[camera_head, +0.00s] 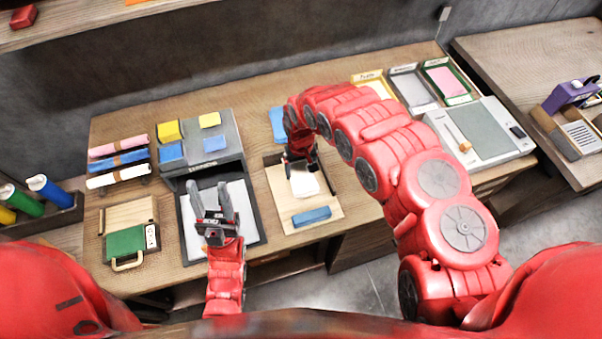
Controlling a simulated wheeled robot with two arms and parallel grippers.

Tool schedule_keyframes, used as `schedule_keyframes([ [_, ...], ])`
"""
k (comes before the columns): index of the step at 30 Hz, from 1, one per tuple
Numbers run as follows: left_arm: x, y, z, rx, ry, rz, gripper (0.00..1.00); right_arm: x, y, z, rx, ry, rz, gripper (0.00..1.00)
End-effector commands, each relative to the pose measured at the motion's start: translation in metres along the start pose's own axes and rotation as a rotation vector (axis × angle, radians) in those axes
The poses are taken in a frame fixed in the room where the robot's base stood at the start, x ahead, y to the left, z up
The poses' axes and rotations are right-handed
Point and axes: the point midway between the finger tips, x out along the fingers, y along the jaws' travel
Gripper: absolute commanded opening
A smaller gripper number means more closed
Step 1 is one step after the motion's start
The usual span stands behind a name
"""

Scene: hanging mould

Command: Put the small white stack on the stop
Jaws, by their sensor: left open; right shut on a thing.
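The small white stack (304,184) is in my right gripper (301,162), which is shut on it at its far side. The stack is over a light wooden board (335,206) near the front of the table; I cannot tell whether it touches the board. A blue bar (312,216) lies across the board's near part, apart from the stack. I cannot tell which part is the stop; my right gripper hides some of the board's far end. My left gripper (213,202) is open and empty, above a black tray holding white paper (245,212).
A grey stand (228,143) with yellow and blue pads is behind the black tray. Rolled coloured bundles (118,157) and a green clipboard-like case (126,243) are at left. Labelled trays (411,88) and a grey-topped device (483,132) are at right.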

Motion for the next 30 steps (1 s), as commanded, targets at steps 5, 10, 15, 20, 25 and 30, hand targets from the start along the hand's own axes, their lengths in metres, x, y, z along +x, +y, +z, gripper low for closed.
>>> schedule_keyframes([
  [5, 0.005, 0.0, -0.001, 0.0, 0.0, 0.0, 0.5, 0.011, 0.0, 0.002, 0.0, -0.003, 0.001, 0.25],
  [10, 0.01, -0.001, -0.002, 0.0, 0.0, 0.0, 0.5, 0.028, -0.001, 0.002, 0.001, -0.005, -0.003, 0.25],
  [15, 0.012, -0.001, -0.002, 0.0, 0.0, 0.0, 0.5, 0.036, 0.001, 0.0, 0.002, 0.0, 0.002, 0.25],
  [20, 0.011, -0.001, -0.002, 0.0, 0.0, 0.0, 0.5, 0.037, 0.002, 0.001, 0.002, -0.001, 0.003, 0.25],
  [25, 0.009, 0.0, -0.001, 0.0, 0.0, 0.0, 0.5, 0.04, 0.002, 0.001, 0.002, -0.001, 0.003, 0.25],
  [30, 0.009, 0.0, -0.002, 0.0, 0.0, 0.0, 0.5, 0.039, 0.002, 0.001, 0.002, -0.001, 0.003, 1.0],
])
